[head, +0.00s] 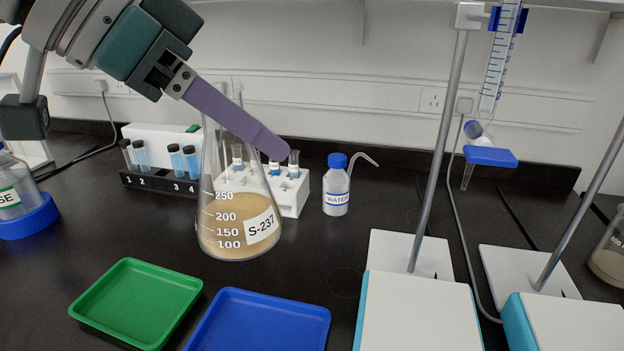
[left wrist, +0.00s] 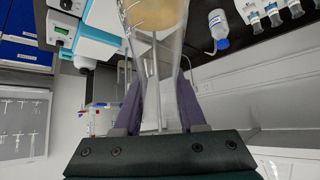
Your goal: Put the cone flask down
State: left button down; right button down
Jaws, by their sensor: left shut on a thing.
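The cone flask (head: 220,218) is clear glass with beige liquid, white volume marks and a label reading S-237. It stands upright over the black bench, behind the trays and in front of the white rack. My left gripper (head: 278,148) comes in from the upper left and is shut on the flask's neck with its purple fingers. In the left wrist view the neck runs between both fingers (left wrist: 158,92), and the beige liquid (left wrist: 155,12) shows at the top. I cannot tell whether the flask's base touches the bench. My right gripper is not in view.
A green tray (head: 137,302) and a blue tray (head: 262,325) lie in front. A white tube rack (head: 292,198) is close behind the flask. A WATER bottle (head: 336,190) stands to its right, and stirrer plates with stands (head: 418,312) are farther right. A small bare patch lies right of the flask.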

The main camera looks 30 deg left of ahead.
pick_arm(q)
jog(key=shift+a+f, duration=0.1)
jog(key=shift+f, duration=0.2)
notch_tip(320, 180, down, 19)
jog(key=b, duration=0.3)
jog(key=shift+b, duration=0.3)
jog(key=shift+f, duration=0.1)
jog(key=shift+f, duration=0.1)
jog(key=shift+c, duration=2.4)
grip_release()
